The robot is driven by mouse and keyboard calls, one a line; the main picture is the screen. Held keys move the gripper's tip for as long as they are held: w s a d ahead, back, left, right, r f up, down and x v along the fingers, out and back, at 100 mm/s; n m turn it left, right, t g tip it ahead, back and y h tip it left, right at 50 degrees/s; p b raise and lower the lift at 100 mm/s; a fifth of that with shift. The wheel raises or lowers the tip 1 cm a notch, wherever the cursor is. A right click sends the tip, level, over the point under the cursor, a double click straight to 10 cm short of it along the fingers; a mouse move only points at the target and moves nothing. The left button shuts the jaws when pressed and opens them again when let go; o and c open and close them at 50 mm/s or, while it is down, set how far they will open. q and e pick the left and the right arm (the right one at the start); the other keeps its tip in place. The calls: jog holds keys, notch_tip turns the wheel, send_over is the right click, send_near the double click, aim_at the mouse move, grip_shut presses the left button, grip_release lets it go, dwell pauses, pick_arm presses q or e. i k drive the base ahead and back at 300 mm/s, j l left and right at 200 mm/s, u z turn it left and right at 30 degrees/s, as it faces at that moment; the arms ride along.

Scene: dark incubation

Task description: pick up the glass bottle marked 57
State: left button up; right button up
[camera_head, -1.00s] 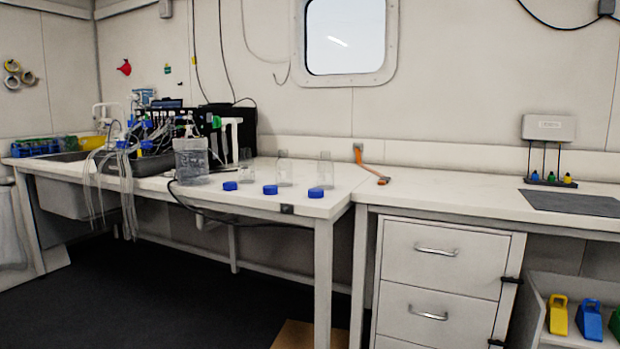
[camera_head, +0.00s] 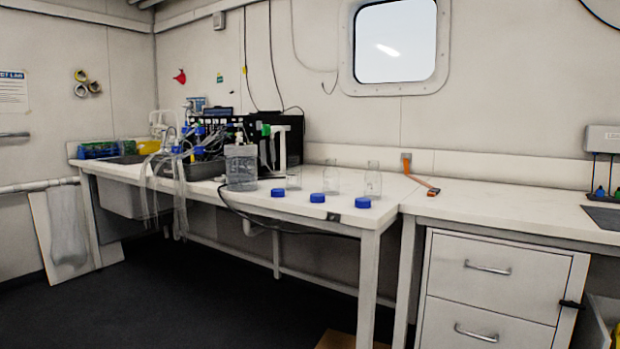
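Three clear glass bottles stand upright in a row on the white bench: a left one (camera_head: 293,177), a middle one (camera_head: 331,178) and a right one (camera_head: 373,181). No number can be read on any of them from here, so I cannot tell which is marked 57. Three blue caps lie on the bench in front of them: left (camera_head: 278,192), middle (camera_head: 317,198) and right (camera_head: 363,203). Neither of my grippers is in view.
A clear container (camera_head: 240,168) and a tangle of tubing (camera_head: 167,180) stand left of the bottles, by the sink. A drawer cabinet (camera_head: 491,290) stands below the right counter.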

aim_at(293, 172)
jog(key=i+j+z, duration=0.1)
jog(key=i, duration=0.35)
jog(key=i+j+z, duration=0.1)
jog(key=i, duration=0.3)
jog(key=j, duration=0.1)
